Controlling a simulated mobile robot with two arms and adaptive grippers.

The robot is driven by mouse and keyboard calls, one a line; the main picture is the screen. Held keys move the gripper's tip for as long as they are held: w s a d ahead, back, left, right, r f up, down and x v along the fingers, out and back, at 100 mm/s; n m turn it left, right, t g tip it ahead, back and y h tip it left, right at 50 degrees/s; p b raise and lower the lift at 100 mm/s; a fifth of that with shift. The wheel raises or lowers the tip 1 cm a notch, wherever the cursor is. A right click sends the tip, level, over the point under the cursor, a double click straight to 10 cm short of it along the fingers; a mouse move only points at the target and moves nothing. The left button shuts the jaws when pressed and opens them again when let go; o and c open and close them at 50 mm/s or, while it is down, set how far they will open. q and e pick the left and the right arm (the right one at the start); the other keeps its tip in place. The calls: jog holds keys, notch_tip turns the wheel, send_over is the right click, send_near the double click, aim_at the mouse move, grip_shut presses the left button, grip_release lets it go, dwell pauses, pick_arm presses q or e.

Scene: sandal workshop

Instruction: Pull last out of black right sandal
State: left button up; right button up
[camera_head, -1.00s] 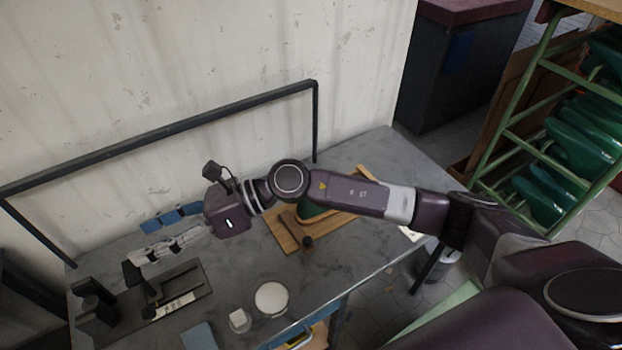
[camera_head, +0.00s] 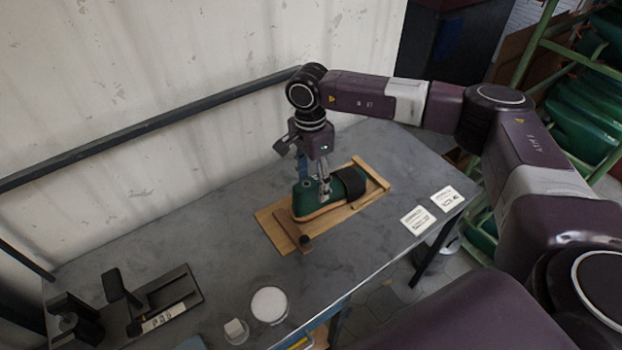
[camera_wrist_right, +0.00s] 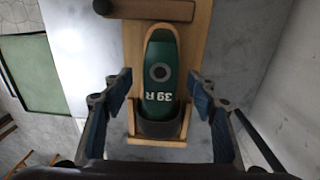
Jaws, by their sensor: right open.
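The green last (camera_head: 307,200), marked 39 R, sits in the black right sandal, whose dark strap (camera_head: 348,184) crosses over it and whose tan sole (camera_head: 325,209) shows below. The sandal lies on a wooden board (camera_head: 283,235). In the right wrist view the last (camera_wrist_right: 161,75) shows from above with a round dark hole, and the black strap (camera_wrist_right: 158,127) is at its lower end. My right gripper (camera_head: 325,194) points down over the last. In the wrist view my right gripper (camera_wrist_right: 160,105) is open, one finger on each side, with nothing between the pads clearly gripped. My left gripper is not seen.
A dark fixture (camera_head: 180,292) stands at the table's left. Two white cards (camera_head: 417,220) lie at the right. A dark rail runs along the wall behind.

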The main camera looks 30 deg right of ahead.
aim_at(305, 201)
notch_tip(305, 201, down, 6)
jog(key=b, duration=0.2)
jog(key=shift+s+b, duration=0.1)
jog(key=shift+b, duration=0.3)
grip_shut()
jog(key=c, duration=0.6)
grip_release()
jog(key=c, duration=0.5)
jog(key=shift+r, duration=0.1)
jog(key=shift+c, duration=0.7)
jog(key=shift+r, duration=0.1)
jog(key=shift+s+a+r, duration=0.1)
jog(key=shift+s+a, duration=0.05)
jog(key=shift+a, duration=1.05)
